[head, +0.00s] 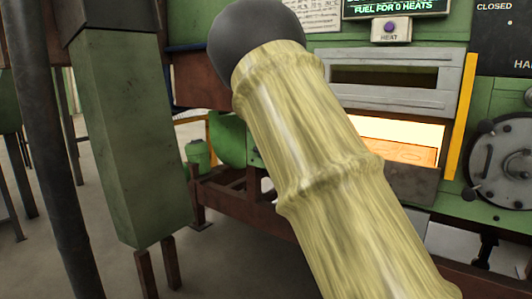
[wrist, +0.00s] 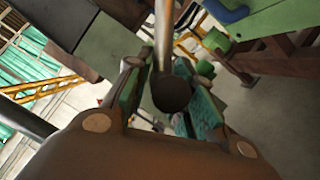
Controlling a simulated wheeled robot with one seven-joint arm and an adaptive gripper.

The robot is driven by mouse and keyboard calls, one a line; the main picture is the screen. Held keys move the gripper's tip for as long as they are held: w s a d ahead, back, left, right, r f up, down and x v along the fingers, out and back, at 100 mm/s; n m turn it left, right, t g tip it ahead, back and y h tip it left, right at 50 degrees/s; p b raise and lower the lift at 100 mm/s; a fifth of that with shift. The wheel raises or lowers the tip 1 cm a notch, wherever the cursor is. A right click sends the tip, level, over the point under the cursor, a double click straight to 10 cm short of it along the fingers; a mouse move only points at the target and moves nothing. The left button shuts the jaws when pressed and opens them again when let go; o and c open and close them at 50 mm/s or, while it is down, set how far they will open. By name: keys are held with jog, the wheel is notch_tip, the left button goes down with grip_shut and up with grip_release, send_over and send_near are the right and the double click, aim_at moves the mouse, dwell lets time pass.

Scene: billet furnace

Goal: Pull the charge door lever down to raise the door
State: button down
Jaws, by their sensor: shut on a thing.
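In the wrist view my gripper (wrist: 160,88) has its green-padded fingers on both sides of the charge door lever's dark round knob (wrist: 171,94), shut on it. The lever's metal rod (wrist: 164,35) runs up from the knob, out of the top of the picture. In the head view the grey charge door (head: 396,98) with a dark slot stands above a bright, glowing opening (head: 395,130). In that view my large arm link covers the middle and hides the lever and my gripper.
A green box post (head: 140,140) and a dark pipe (head: 55,150) stand at left. A yellow upright bar (head: 464,100) and a round grey hatch (head: 503,160) are right of the door. A heat button box (head: 390,29) is above. Floor shows at lower left.

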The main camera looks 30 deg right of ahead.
jog(key=shift+d, duration=0.25)
jog(key=c, duration=1.4)
grip_release()
jog(key=shift+d+f, duration=0.1)
jog(key=shift+o, duration=0.5)
jog(key=shift+w+d+f, duration=0.1)
jog(key=shift+f, duration=0.1)
jog(key=shift+a+r, duration=0.1)
jog(key=shift+a, duration=0.1)
jog(key=s+d+f, duration=0.1)
jog(key=s, duration=1)
jog(key=shift+s+d+f, duration=0.25)
jog(key=shift+s+f, duration=0.15)
